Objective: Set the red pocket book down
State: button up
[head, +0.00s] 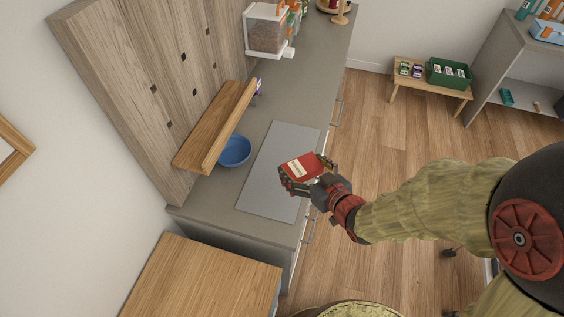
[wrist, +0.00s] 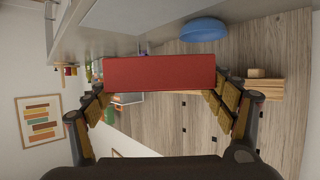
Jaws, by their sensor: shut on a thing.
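The red pocket book (head: 302,168) is in my gripper (head: 308,174), with a pale label on its upper face in the head view. My gripper is shut on it, with fingers at both sides. In the wrist view, the red book (wrist: 160,73) spans the space between the two finger pads of my gripper (wrist: 160,92). In the head view the book appears over the right part of a grey mat (head: 270,178) on the counter. I cannot tell how high above the counter it is.
A blue bowl (head: 234,151) stands left of the mat, beside a wooden shelf ledge (head: 215,127) on the back panel. A clear dispenser (head: 265,32) stands farther along the counter (head: 310,75). The mat's left part is bare. A low wooden table (head: 433,82) holds a green crate (head: 449,73).

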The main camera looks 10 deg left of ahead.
jog(key=f+b+x, duration=0.1)
jog(key=b+x, duration=0.1)
jog(key=x, duration=0.7)
jog(key=b, duration=0.2)
send_over(282, 160)
jog(key=s, duration=0.3)
jog(key=f, duration=0.5)
jog(key=shift+w+d, duration=0.2)
jog(key=shift+d, duration=0.15)
jog(key=shift+w+a+f+b, duration=0.1)
jog(key=shift+f+b, duration=0.2)
jog(key=shift+f, duration=0.6)
jog(key=shift+w+a+f+b, duration=0.1)
jog(key=shift+f+b, duration=0.15)
jog(key=shift+f, duration=0.65)
jog(key=shift+f, duration=0.2)
jog(key=o, duration=1.1)
jog(key=shift+o, duration=0.4)
jog(key=shift+d, duration=0.1)
jog(key=shift+r, duration=0.1)
